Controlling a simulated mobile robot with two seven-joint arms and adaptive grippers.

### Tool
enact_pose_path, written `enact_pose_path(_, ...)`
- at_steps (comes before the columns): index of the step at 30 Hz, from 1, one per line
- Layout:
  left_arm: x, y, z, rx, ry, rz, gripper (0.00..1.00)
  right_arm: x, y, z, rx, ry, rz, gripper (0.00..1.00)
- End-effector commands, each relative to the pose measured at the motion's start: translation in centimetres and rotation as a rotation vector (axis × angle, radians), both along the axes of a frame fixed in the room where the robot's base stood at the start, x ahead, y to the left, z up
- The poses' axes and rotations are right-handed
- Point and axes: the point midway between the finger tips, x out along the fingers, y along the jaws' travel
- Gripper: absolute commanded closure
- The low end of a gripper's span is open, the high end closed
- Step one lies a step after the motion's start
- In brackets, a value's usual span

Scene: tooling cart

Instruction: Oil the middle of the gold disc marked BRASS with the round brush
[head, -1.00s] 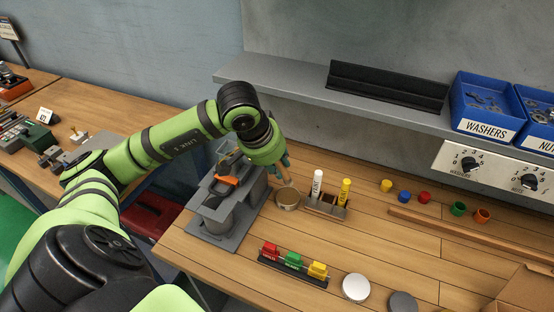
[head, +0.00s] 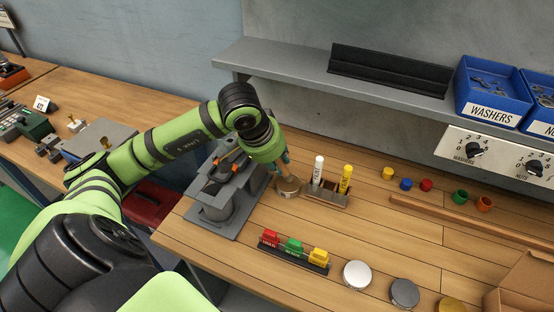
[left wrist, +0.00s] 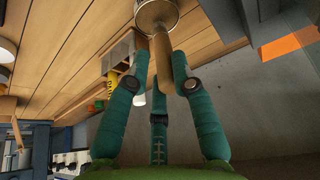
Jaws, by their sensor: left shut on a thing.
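My left gripper (head: 282,166) is shut on the wooden handle of a brush (left wrist: 162,62). The brush points down at a small round metal tin (head: 289,188), which also shows at the top of the left wrist view (left wrist: 156,12). The brush's lower end is at the tin's opening; its bristles are hidden, so I cannot tell the depth. A gold disc (head: 451,305) lies at the bottom edge of the head view, partly cut off, with no readable marking. A dark grey disc (head: 404,292) and a silver disc (head: 357,275) lie to its left. My right gripper is out of view.
A wooden holder (head: 333,199) with white and yellow markers stands right of the tin. A grey stand (head: 220,215) is on its left. A rack of coloured blocks (head: 292,254) lies in front. A cardboard box (head: 520,285) is at the lower right.

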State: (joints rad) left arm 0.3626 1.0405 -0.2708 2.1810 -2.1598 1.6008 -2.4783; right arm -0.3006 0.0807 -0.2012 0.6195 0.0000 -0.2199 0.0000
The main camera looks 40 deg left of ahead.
Motion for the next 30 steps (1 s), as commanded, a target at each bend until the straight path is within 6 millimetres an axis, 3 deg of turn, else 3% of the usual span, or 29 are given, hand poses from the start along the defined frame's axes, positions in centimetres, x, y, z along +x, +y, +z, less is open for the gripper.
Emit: enact_pose_path(30,0.0,0.0,-0.8,0.0,-0.001,0.0,1.0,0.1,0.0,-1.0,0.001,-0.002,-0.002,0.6)
